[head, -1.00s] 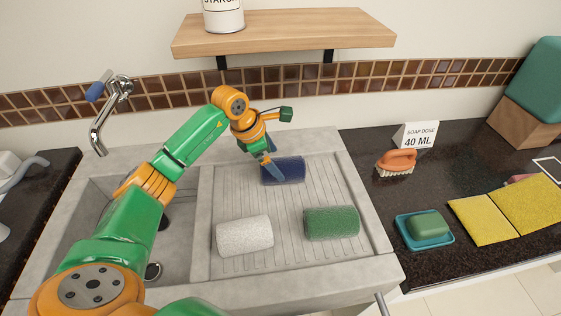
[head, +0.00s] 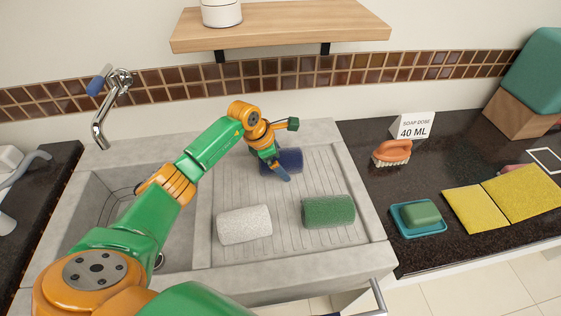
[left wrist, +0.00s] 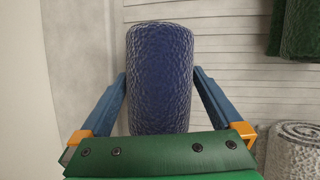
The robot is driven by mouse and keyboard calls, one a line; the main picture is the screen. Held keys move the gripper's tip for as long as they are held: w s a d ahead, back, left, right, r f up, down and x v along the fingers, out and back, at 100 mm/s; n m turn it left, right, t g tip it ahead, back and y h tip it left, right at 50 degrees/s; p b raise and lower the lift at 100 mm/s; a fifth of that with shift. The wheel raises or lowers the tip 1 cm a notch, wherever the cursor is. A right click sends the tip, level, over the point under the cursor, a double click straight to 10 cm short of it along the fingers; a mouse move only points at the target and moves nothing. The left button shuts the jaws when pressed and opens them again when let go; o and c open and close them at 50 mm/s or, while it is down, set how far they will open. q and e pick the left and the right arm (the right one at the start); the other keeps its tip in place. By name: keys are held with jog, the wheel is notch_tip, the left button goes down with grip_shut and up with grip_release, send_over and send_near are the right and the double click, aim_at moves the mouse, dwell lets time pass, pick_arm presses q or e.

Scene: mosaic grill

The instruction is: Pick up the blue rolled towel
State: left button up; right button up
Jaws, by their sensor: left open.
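The blue rolled towel (head: 290,160) lies on the ribbed draining board at the back of the sink. My left gripper (head: 277,174) is at it from above and partly covers it in the head view. In the left wrist view the towel (left wrist: 160,75) lies between the two open blue fingers of my left gripper (left wrist: 160,80). The fingers stand one on each side of it, close to its edges; I cannot tell if they touch it. My right gripper is not in view.
A white rolled towel (head: 244,224) and a green rolled towel (head: 328,211) lie nearer on the draining board (head: 285,255). The sink basin is to the left with a tap (head: 100,130). A wooden shelf (head: 285,25) hangs above. The counter at right holds a brush (head: 391,152), soap and yellow cloths.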

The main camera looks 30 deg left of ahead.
pick_arm(q)
jog(key=shift+f, duration=0.1)
jog(key=c, duration=1.1)
